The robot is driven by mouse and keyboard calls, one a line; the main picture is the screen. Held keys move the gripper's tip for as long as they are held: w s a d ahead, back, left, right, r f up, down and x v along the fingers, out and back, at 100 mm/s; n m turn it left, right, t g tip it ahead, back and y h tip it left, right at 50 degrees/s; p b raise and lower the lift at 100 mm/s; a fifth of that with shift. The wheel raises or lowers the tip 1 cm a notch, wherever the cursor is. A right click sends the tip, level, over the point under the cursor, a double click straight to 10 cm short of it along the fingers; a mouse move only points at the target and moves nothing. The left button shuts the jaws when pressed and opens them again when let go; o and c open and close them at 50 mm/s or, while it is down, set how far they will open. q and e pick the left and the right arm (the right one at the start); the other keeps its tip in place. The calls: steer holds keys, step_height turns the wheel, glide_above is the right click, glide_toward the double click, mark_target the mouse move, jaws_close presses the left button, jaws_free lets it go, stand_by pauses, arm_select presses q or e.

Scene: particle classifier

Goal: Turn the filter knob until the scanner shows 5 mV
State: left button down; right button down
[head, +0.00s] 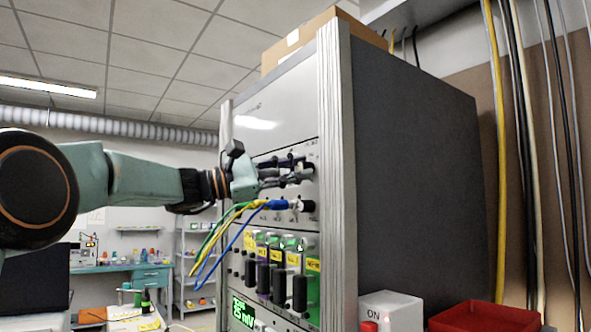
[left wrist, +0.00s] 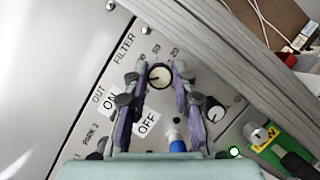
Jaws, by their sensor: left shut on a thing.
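The filter knob (left wrist: 159,76) is a round knob with a pale face and dark rim, below the word FILTER on the light panel in the left wrist view. My left gripper (left wrist: 158,72) has one finger on each side of it and is shut on it. In the head view my left gripper (head: 297,172) reaches the rack's front panel, and its fingers mostly hide the knob. The scanner display (head: 248,313) glows green at the lower edge and seems to read 25 mV. My right gripper is not in view.
A second knob (left wrist: 215,110) sits close beside my gripper. A blue plug (left wrist: 178,140) and yellow, green and blue cables (head: 222,235) hang below my wrist. The tall rack (head: 420,170) fills the right. A red tray (head: 485,316) stands at the lower right.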

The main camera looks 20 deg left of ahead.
arm_select(q)
steer(key=shift+f, duration=0.2)
steer(key=c, duration=1.1)
jaws_free()
steer(key=shift+s+a+r, duration=0.1)
steer(key=shift+r, duration=0.05)
steer(key=v, duration=1.1)
steer(key=shift+s+a, duration=0.2)
steer(key=shift+a, duration=0.1)
steer(key=shift+a, duration=0.1)
